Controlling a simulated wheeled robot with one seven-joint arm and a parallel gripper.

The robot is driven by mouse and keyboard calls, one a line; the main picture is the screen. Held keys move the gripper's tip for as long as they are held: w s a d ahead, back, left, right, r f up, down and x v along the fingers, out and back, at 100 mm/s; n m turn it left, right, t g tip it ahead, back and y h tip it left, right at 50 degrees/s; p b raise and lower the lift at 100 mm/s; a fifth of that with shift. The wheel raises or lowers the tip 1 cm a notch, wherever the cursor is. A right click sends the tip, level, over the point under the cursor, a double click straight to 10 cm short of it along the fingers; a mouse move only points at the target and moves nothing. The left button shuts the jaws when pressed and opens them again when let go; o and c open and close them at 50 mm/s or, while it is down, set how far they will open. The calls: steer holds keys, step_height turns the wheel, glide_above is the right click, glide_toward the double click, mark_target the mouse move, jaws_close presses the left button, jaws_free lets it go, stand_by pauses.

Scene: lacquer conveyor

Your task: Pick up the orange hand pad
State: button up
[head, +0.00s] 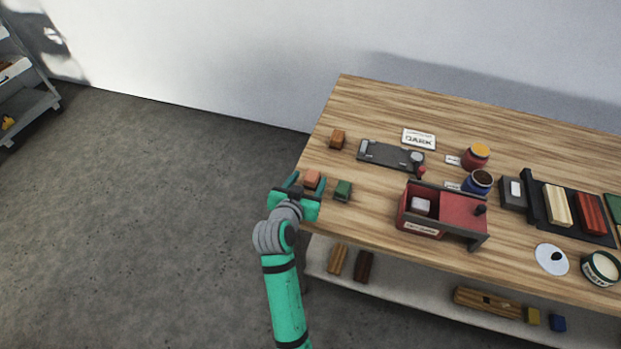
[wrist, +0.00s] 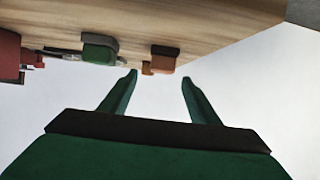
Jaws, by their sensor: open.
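The orange hand pad (head: 312,179) is a small block at the left front edge of the wooden table. In the head view it shows between the fingers of my gripper (head: 306,183). In the wrist view the orange pad (wrist: 162,62), with a dark strip along its upper side, lies just beyond the fingertips of my open, empty gripper (wrist: 160,77), roughly between them. A gap shows between pad and fingers. A green pad (head: 343,189) sits just right of it in the head view; in the wrist view the green pad (wrist: 99,49) is to the left.
A brown-orange block (head: 338,139) lies farther back on the table (head: 378,102). A grey plate tool (head: 390,154), a red box (head: 463,208), and red (head: 476,157) and blue (head: 478,182) jars stand to the right. Open floor lies left of the table.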

mark_target(312, 175)
steer(key=shift+f+x, duration=0.2)
steer(key=shift+x, duration=2.2)
steer(key=shift+s+a, duration=0.1)
steer(key=shift+a, duration=0.1)
steer(key=shift+s, duration=0.1)
steer(key=c, duration=1.1)
steer(key=shift+c, duration=0.2)
